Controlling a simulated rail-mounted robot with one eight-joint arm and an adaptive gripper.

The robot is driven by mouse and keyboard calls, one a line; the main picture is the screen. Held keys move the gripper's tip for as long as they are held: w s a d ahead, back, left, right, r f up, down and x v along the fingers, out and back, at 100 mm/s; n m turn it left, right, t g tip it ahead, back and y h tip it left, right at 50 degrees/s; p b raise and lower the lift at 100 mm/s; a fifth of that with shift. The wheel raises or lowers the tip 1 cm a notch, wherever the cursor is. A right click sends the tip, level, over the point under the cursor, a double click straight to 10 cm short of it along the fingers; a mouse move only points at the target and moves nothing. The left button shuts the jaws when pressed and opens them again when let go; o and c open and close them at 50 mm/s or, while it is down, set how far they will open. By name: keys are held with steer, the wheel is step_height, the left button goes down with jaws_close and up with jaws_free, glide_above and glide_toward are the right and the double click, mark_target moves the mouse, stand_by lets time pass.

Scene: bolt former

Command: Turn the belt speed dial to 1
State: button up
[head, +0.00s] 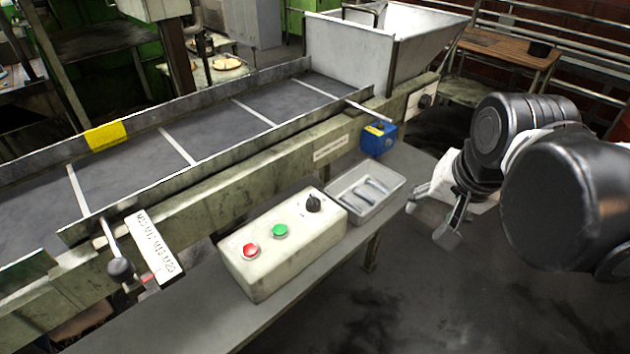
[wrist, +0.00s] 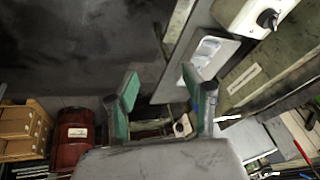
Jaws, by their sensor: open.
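A black dial (head: 313,202) sits on the right end of the top face of a cream control box (head: 285,250). It also shows in the wrist view at the top right (wrist: 268,18). Its scale marks are too small to read, so I cannot tell its setting. A green button (head: 280,231) and a red button (head: 250,251) sit left of it. My gripper (head: 430,218) is open and empty, right of the box and beyond the tray, apart from the dial. Its two green-padded fingers show spread in the wrist view (wrist: 160,82).
A metal tray (head: 352,208) with small metal parts lies between box and gripper. A blue box (head: 379,138) is fixed to the conveyor side. Another black knob (head: 425,101) is near the hopper (head: 350,52). A lever (head: 121,268) stands at the left. Floor before the bench is clear.

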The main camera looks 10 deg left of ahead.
steer(key=w+a+r+m+g+p, duration=0.2)
steer(key=w+a+r+p, duration=0.25)
steer(key=a, duration=0.55)
steer(key=m+g+p, duration=0.2)
steer(key=p, duration=0.3)
glide_toward(314, 198)
steer(key=f, duration=0.6)
steer(key=a+f, duration=0.1)
steer(key=f, duration=0.3)
steer(key=shift+w+p, duration=0.25)
steer(key=shift+p, duration=0.1)
steer(key=shift+c, duration=0.2)
jaws_close()
